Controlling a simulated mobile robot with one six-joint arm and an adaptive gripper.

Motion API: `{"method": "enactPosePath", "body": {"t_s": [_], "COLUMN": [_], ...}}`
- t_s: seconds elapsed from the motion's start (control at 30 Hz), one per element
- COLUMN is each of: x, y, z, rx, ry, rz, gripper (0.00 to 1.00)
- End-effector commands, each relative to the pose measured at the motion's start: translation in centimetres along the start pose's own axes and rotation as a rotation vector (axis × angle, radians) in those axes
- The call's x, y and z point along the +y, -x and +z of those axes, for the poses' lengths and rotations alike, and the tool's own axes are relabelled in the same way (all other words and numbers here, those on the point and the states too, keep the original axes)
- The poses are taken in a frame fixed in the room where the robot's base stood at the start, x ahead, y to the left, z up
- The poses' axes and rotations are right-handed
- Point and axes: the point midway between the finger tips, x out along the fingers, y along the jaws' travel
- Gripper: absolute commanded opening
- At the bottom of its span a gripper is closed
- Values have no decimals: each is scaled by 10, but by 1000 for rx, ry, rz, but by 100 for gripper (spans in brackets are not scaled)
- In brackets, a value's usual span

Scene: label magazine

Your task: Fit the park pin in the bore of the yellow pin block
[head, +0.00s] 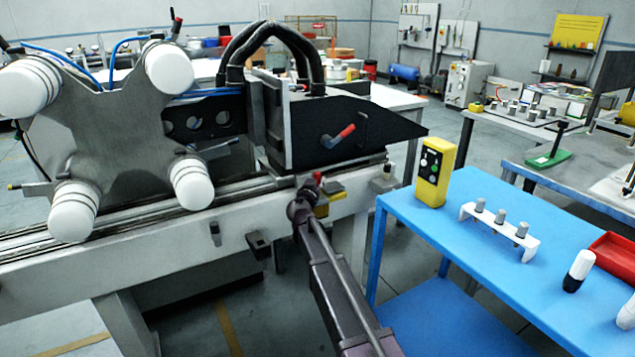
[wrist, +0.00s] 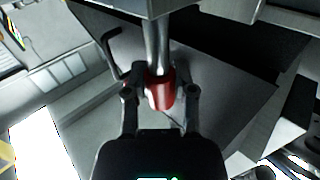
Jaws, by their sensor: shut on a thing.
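My gripper (wrist: 161,95) is shut on a red grip (wrist: 162,92), which I take to be the park pin's head. A bright steel shaft (wrist: 158,45) runs from it toward a grey part at the top of the wrist view. In the head view my gripper (head: 312,186) is small, at the machine's front rail, with a bit of red (head: 318,177) at its tip. The yellow pin block (head: 329,208) shows just behind and right of it, partly covered by my arm. The bore is hidden, and I cannot tell whether the pin is in it.
The machine's carriage has a black housing with a red-tipped lever (head: 340,136) just above my gripper. White rollers (head: 75,210) stand at left. A blue table (head: 420,225) at right holds a yellow button box (head: 435,172), a white rack (head: 500,232) and a red tray (head: 612,255).

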Motion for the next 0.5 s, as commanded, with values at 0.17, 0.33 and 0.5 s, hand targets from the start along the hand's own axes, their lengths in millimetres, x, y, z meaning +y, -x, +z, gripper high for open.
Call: {"method": "enactPosePath", "body": {"t_s": [0.17,0.33,0.5], "x": [0,0,0], "y": [0,0,0], "z": [4,7,10], "rx": [0,0,0], "ry": [0,0,0], "rz": [0,0,0], "gripper": [0,0,0]}}
